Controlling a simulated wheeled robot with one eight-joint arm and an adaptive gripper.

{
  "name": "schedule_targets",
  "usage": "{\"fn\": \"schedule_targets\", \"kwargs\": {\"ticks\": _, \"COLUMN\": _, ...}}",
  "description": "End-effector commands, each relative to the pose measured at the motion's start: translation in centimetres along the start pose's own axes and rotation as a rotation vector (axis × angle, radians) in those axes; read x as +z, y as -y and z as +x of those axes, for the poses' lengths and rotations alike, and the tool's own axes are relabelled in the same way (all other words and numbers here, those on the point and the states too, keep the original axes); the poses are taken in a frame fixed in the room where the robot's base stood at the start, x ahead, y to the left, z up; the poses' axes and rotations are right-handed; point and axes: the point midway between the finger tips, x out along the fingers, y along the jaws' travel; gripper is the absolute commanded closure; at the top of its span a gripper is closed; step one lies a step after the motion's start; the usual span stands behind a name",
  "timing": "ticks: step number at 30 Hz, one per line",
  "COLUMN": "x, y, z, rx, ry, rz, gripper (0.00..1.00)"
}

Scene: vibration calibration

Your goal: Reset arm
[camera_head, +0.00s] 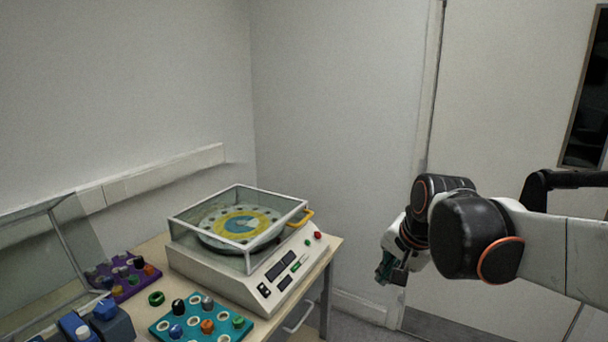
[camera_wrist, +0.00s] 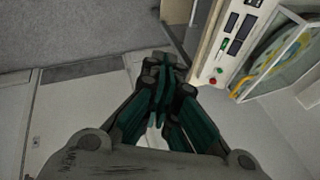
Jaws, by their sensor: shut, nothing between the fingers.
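My gripper (camera_wrist: 163,72) is shut and empty in the wrist view, with its dark green fingers together. In the head view my gripper (camera_head: 388,275) hangs at the end of my bent arm, right of the table and apart from it. The machine (camera_head: 240,285) on the table has a clear, closed cover (camera_head: 192,222) with a yellow handle (camera_head: 303,218). A round plate with a yellow and blue disc (camera_head: 240,225) lies inside. The machine also shows at the upper right of the wrist view (camera_wrist: 213,58).
A teal tray (camera_head: 181,337) with several knobs and a purple tray (camera_head: 122,291) stand on the wooden table (camera_head: 335,243), with a green ring (camera_head: 156,298) between them. Blue-grey items (camera_head: 105,312) and a clear panel are at left. A door (camera_head: 510,90) stands behind my arm. Floor beside the table is free.

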Motion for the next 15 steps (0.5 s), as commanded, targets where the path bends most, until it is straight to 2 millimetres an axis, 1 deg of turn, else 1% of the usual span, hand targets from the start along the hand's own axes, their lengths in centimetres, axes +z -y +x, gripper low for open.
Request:
{"fn": "schedule_targets", "kwargs": {"ticks": 1, "x": 1.0, "y": -1.1, "z": -1.0, "rx": -0.002, "ry": -0.013, "rz": -0.052, "gripper": 1.00}}
{"fn": "schedule_targets", "kwargs": {"ticks": 6, "x": 4.1, "y": -4.7, "z": -3.3, "rx": 0.000, "ry": -0.060, "rz": -0.250, "gripper": 1.00}}
{"fn": "schedule_targets", "kwargs": {"ticks": 10, "x": 6.5, "y": -7.5, "z": -4.4, "rx": 0.007, "ry": -0.096, "rz": -0.401, "gripper": 1.00}}
{"fn": "schedule_targets", "kwargs": {"ticks": 15, "x": 9.3, "y": -11.1, "z": -5.0, "rx": 0.022, "ry": -0.139, "rz": -0.589, "gripper": 1.00}}
